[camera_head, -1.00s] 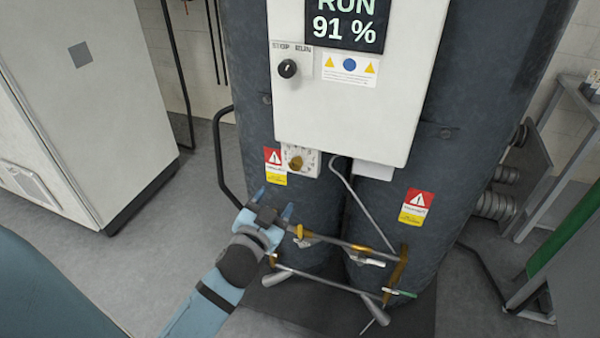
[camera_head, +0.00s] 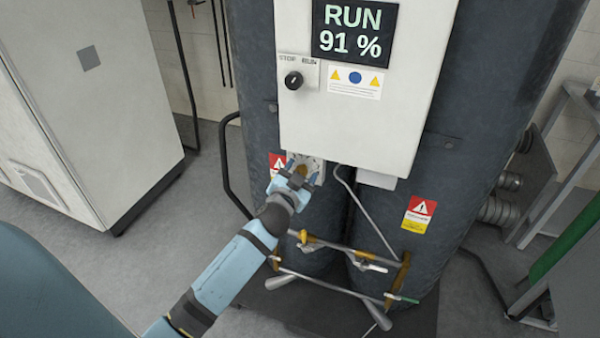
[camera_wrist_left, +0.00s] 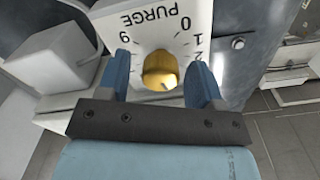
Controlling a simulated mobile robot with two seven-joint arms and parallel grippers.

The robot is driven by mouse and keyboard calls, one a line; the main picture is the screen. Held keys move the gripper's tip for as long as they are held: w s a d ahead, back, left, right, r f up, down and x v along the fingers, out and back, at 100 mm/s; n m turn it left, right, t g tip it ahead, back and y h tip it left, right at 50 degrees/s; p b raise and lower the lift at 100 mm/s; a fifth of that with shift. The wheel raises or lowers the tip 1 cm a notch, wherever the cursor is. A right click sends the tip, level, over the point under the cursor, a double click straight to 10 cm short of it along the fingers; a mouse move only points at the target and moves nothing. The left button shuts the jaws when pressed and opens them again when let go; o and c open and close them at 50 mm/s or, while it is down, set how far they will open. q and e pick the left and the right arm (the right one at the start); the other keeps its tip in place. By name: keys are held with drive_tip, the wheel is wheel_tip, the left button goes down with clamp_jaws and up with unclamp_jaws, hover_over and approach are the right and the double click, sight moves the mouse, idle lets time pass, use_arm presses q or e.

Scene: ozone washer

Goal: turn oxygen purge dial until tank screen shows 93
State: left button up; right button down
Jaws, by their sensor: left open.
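The tank screen (camera_head: 353,34) reads RUN 91 % on the white control box. The purge dial (camera_head: 303,171) is a brass knob on a white plate below the box, partly hidden by my gripper. In the left wrist view the brass knob (camera_wrist_left: 160,70) sits between my fingers, under the upside-down word PURGE and scale numbers. My left gripper (camera_head: 302,175) is open, with one blue finger on each side of the knob. In the left wrist view gaps show between the fingers of the left gripper (camera_wrist_left: 163,78) and the knob. My right gripper is not in view.
A black STOP/RUN switch (camera_head: 293,80) is on the box above the dial. Brass and grey pipes with valve handles (camera_head: 340,248) cross the tank fronts below. A pale cabinet (camera_head: 85,100) stands left, with open floor between.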

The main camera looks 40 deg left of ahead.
use_arm(q)
drive_tip(key=c, duration=0.9)
drive_tip(key=shift+m, duration=0.4)
drive_tip(key=shift+m+p, duration=0.5)
drive_tip(key=shift+m, duration=0.7)
drive_tip(key=shift+m+p, duration=0.3)
drive_tip(key=shift+m, duration=0.9)
drive_tip(key=o, duration=0.9)
